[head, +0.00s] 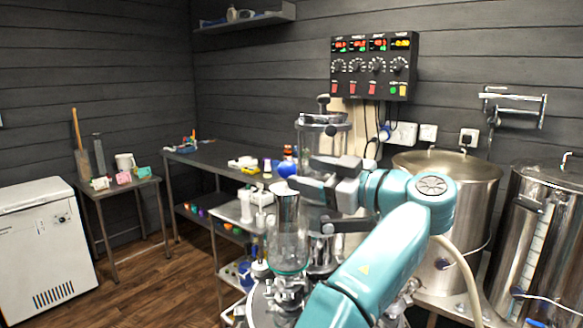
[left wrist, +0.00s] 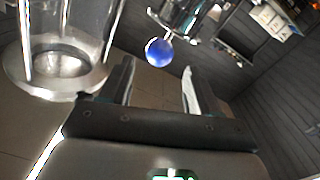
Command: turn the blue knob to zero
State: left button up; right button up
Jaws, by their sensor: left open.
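The blue knob (left wrist: 159,51) is a round ball on a short metal stem in the left wrist view. It lies ahead of my left gripper (left wrist: 158,70), near the line between the two fingers, and no contact shows. In the head view, a round blue thing (head: 287,169) that looks like this knob is just left of the fingertips of my left gripper (head: 300,173). The left gripper is open and empty. No scale or zero mark can be read by the knob. My right gripper is not in view.
A glass cylinder with a metal flange (left wrist: 60,70) stands close on the left in the wrist view. A control panel (head: 374,68) hangs on the wall. A steel kettle (head: 452,180) stands right of my arm. A worktable (head: 215,157) with small items is behind.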

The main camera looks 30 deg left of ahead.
pick_arm(q)
jog(key=s+d+p, duration=0.1)
jog(key=d+p, duration=0.2)
jog(key=d, duration=0.7)
jog(key=shift+d, duration=0.15)
